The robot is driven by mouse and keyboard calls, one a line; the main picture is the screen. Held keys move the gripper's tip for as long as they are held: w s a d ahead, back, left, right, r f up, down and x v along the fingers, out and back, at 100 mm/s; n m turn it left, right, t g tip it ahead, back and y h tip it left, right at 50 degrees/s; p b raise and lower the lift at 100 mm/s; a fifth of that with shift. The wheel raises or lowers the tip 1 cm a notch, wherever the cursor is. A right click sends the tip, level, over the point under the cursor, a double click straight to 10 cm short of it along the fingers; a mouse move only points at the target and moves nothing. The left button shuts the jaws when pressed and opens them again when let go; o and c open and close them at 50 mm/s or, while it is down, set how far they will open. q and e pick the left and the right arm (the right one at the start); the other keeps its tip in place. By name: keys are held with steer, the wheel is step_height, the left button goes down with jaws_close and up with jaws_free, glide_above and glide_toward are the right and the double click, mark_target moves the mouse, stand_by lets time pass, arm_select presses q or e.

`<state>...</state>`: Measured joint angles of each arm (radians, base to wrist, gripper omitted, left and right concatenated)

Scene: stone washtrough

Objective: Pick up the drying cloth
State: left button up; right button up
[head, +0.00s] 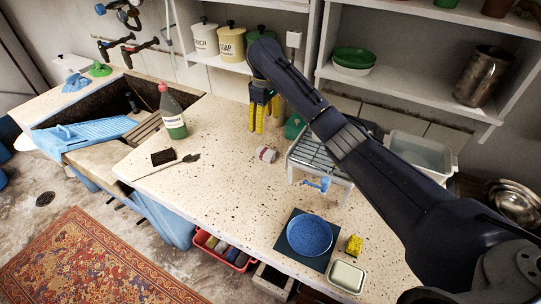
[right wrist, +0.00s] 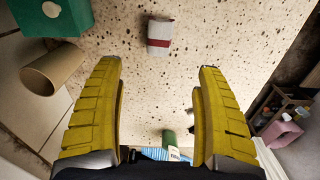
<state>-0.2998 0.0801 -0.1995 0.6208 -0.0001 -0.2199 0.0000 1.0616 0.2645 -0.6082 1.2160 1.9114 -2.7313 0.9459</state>
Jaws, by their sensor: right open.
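A small white rolled cloth with a red band, which looks like the drying cloth (head: 265,154), lies on the speckled stone counter left of the wire rack. It also shows in the right wrist view (right wrist: 159,36), at top centre, beyond the fingertips. My right gripper (head: 264,124) reaches down over the back of the counter, behind the cloth. Its yellow fingers are wide apart in the right wrist view (right wrist: 159,68), with nothing between them. The gripper and cloth are apart. My left gripper is not in view.
A green bottle (head: 172,115) stands left on the counter. A dark brush or sponge (head: 163,156) and a spoon lie before it. A metal rack (head: 318,158) stands right of the cloth. A blue plate (head: 309,236) is at the front. A brown tube (right wrist: 52,68) lies near the wall.

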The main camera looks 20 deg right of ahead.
mark_target(266, 151)
steer(key=f, duration=0.4)
steer(key=shift+w+a+f, duration=0.1)
steer(key=shift+a+f, duration=0.15)
steer(key=shift+f, duration=0.15)
steer(key=shift+s+d+f, duration=0.1)
steer(key=shift+d+f, duration=0.05)
steer(key=shift+f, duration=0.45)
steer(key=shift+s+d+f, duration=0.1)
steer(key=shift+f, duration=0.45)
steer(key=shift+d+f, duration=0.1)
steer(key=shift+f, duration=4.55)
steer(key=c, duration=1.3)
